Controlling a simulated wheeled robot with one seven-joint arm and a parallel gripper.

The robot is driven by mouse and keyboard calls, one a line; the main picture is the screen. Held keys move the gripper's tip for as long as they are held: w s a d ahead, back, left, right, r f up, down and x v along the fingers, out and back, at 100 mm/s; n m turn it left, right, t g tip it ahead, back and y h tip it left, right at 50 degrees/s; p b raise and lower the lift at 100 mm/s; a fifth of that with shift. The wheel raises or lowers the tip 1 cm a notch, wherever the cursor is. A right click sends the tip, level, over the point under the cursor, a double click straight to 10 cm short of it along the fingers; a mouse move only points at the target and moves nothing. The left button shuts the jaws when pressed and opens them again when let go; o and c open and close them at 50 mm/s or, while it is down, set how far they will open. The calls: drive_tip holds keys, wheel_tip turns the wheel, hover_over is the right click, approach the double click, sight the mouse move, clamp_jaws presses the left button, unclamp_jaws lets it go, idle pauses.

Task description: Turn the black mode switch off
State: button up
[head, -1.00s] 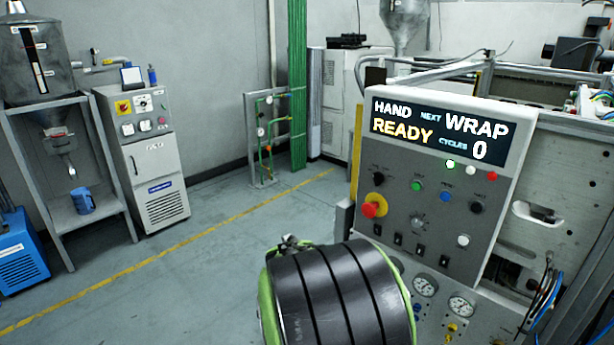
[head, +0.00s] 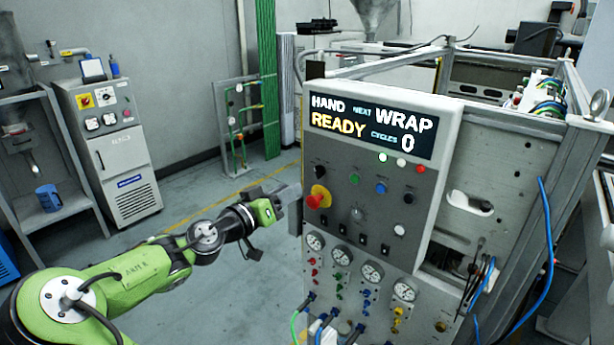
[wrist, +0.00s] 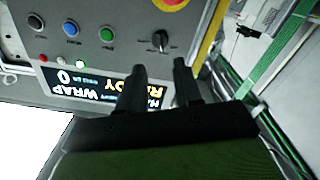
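The black mode switch (head: 320,172) is a rotary knob at the upper left of the grey control panel, below the display, in the head view. In the wrist view the black knob (wrist: 160,40) shows just beyond my fingertips, with a small pale mark on it; its exact setting is too small to read. My gripper (wrist: 158,75) has its two dark fingers apart with nothing between them, and does not touch the knob.
The red emergency stop (head: 318,197) sits right below the switch. Green (head: 354,178), blue (head: 381,187) and black (head: 408,198) buttons are to its right. The display (head: 371,127) above reads HAND, READY, WRAP. Gauges and cables are lower down. The floor at left is open.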

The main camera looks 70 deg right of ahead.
sight(319, 172)
drive_tip(key=p+x, duration=0.1)
drive_tip(key=x, duration=0.8)
clamp_jaws()
